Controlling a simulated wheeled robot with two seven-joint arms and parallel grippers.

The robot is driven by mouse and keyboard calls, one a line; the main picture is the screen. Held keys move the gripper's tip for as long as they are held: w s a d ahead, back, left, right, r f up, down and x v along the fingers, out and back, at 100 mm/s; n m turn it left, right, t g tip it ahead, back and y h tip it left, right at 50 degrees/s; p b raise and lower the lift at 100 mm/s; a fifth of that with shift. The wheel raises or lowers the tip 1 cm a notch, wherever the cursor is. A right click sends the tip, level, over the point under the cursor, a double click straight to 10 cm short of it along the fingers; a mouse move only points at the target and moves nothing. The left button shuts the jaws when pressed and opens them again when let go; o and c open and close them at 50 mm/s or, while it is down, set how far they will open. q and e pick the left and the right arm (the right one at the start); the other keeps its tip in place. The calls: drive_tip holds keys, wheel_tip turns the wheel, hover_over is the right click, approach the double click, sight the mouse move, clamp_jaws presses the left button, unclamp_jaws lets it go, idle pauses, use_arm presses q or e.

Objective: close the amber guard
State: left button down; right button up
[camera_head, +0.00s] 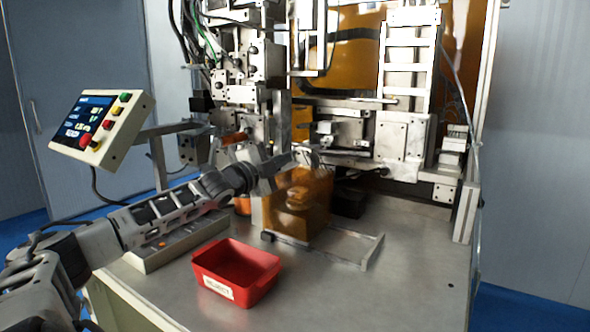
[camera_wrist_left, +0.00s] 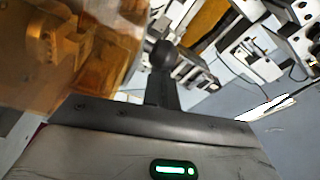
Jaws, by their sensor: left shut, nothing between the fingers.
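The amber guard (camera_head: 298,207) is a see-through box-like cover standing at the front of the winder, with blurred machine parts showing through it. It covers the left part of a low metal frame (camera_head: 345,250) whose right part is bare. My left gripper (camera_head: 284,163) is shut and empty at the guard's upper left edge; I cannot tell if they touch. In the left wrist view the guard (camera_wrist_left: 75,55) fills the upper left, beside the dark shut fingers (camera_wrist_left: 163,65). My right gripper is not in view.
A red reject bin (camera_head: 236,272) stands on the metal bench, in front and left of the guard. A control panel (camera_head: 97,128) is at left on a bracket. Winder tooling (camera_head: 403,135) rises behind the guard. The bench's front right (camera_head: 400,290) is clear.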

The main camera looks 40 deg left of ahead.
sight(293, 178)
use_arm(q)
drive_tip(key=d, duration=0.2)
drive_tip(key=w+d+r, duration=0.1)
drive_tip(key=shift+d, duration=0.15)
drive_tip(key=shift+s+f, duration=0.2)
drive_tip(key=shift+s+d+f+b, duration=0.1)
drive_tip(key=shift+s+b, duration=0.45)
drive_tip(key=shift+s, duration=0.45)
drive_tip(key=s+p, duration=0.1)
drive_tip(key=s, duration=0.6)
drive_tip(key=shift+s+d+f, duration=0.15)
drive_tip(key=shift+d, duration=0.05)
